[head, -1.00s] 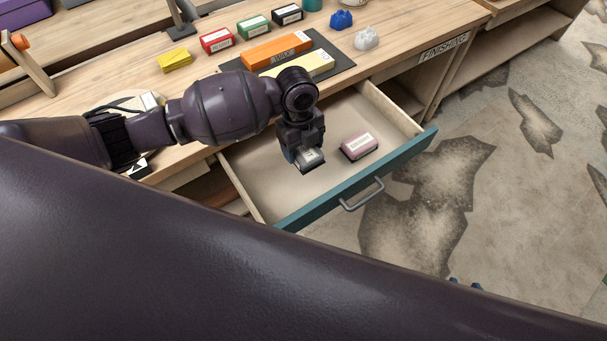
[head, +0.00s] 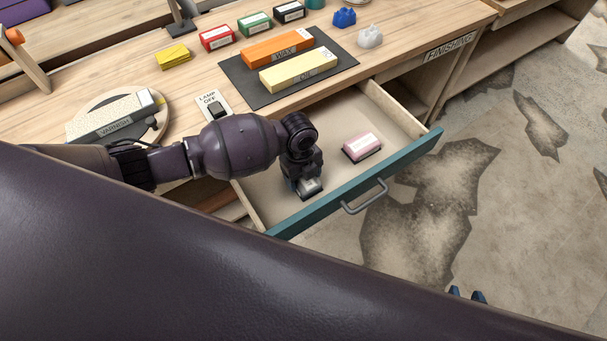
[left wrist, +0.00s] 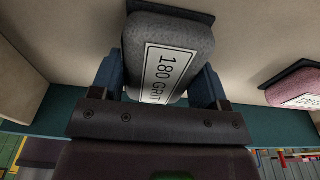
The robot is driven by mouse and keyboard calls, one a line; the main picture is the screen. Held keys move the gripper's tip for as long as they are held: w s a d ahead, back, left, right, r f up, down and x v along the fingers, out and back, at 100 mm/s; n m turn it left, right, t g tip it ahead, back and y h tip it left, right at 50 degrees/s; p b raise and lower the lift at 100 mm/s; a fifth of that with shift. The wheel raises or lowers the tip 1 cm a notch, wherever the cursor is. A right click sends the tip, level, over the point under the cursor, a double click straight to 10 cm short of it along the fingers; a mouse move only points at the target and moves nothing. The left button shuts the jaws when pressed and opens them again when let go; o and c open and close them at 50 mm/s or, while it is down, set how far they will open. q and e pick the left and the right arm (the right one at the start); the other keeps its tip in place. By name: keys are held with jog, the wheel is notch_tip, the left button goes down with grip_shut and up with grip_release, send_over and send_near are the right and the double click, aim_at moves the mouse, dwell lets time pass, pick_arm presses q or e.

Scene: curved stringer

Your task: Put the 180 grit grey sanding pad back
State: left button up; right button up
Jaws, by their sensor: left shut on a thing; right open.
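The grey sanding pad (left wrist: 165,55) has a white label reading 180 GRIT and a dark base. My left gripper (left wrist: 160,88) is shut on it, with one blue finger on each side. In the head view, the left gripper (head: 308,186) reaches down inside the open drawer (head: 345,205), and the pad (head: 311,187) shows just below it, low over the drawer floor. I cannot tell whether it touches the floor. My right gripper (head: 467,294) shows only as two blue fingertips, apart and empty, past the large dark arm link.
A pink pad (head: 362,147) sits in the drawer to the right. On the bench are a dark mat (head: 258,95) with orange WAX and yellow blocks, coloured boxes, a lamp switch (head: 214,107) and a round board with a VARNISH block (head: 115,118). The drawer's middle floor is clear.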

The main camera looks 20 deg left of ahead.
pick_arm(q)
jog(key=shift+f, duration=0.1)
jog(key=o, duration=0.9)
